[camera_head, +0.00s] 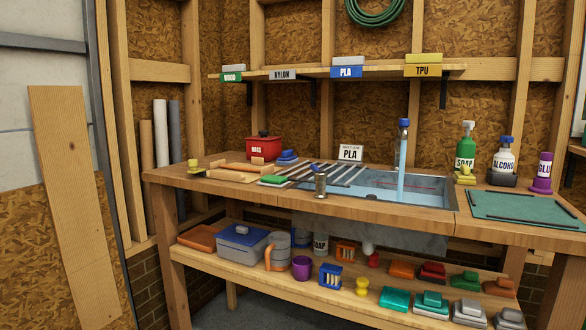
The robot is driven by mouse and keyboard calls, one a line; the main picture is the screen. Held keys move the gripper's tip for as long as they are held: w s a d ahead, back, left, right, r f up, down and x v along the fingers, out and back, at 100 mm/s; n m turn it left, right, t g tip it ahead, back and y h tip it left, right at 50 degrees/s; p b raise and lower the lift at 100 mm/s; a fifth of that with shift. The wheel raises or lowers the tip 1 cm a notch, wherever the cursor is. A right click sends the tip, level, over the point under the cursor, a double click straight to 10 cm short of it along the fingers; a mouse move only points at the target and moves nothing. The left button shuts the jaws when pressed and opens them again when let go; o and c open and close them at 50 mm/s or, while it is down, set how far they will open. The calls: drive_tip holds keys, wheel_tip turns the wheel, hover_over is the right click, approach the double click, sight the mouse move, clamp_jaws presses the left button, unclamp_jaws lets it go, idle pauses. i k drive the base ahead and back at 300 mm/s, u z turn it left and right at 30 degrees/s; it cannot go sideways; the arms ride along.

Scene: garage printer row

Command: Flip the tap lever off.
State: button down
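The tap (403,130) stands at the back of the sink, with a blue lever (404,122) on top. A pale blue column that looks like running water (401,170) comes down below it into the sink (432,199). The lever is small here, and its exact angle is hard to tell. My gripper is not in view.
A wooden workbench (390,215) holds the sink. A small metal cylinder (320,184) stands at its front edge, left of the basin. A red box (263,146) is at left; a soap bottle (466,146), an alcohol bottle (504,157) and a green mat (525,207) are at right.

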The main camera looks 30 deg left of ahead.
sight(320, 175)
drive_tip(key=u, duration=0.5)
drive_tip(key=i, duration=0.55)
drive_tip(key=u, duration=0.2)
